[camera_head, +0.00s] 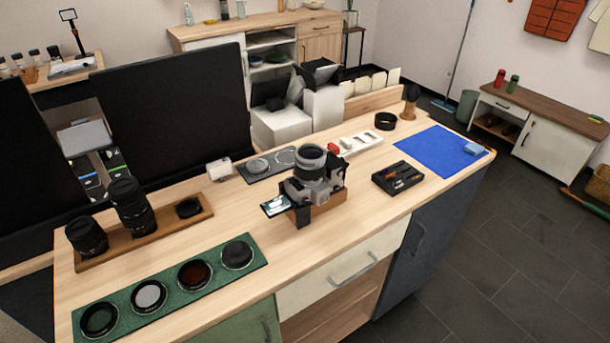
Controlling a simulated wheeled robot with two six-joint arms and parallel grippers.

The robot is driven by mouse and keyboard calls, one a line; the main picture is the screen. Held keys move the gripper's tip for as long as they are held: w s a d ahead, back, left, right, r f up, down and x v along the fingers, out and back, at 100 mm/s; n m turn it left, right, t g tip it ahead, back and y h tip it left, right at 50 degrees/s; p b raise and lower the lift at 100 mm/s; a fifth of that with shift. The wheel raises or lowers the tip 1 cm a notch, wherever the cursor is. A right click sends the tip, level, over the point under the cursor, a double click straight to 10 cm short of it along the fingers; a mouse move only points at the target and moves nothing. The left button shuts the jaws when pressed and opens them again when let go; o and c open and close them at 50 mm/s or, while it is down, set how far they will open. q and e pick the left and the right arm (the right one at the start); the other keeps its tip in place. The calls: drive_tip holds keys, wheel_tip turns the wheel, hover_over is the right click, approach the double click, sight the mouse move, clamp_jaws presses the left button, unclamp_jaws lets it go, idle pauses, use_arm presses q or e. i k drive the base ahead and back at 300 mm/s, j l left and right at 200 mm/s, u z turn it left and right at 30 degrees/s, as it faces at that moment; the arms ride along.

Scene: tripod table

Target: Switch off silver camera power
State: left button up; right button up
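The silver camera (299,188) has a silver and black body with a large lens pointing upward. It rests on a small wooden block (330,200) near the middle of the wooden table. A small screen (277,204) is folded out on its left side. The power switch is too small to make out. Neither of my grippers is in the picture, and nothing touches the camera.
A green mat (215,284) with several round filters lies at the front left. A wooden tray (165,231) with black lenses stands behind it. A black tray (398,178) and a blue mat (430,150) lie to the right. Two dark monitors (180,100) stand at the back left.

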sight(346, 165)
drive_tip(key=i+l, duration=0.1)
drive_tip(key=l, duration=0.25)
drive_tip(key=i+l, duration=0.15)
drive_tip(key=l, duration=0.2)
drive_tip(key=k+l, duration=0.1)
drive_tip(key=l, duration=2.35)
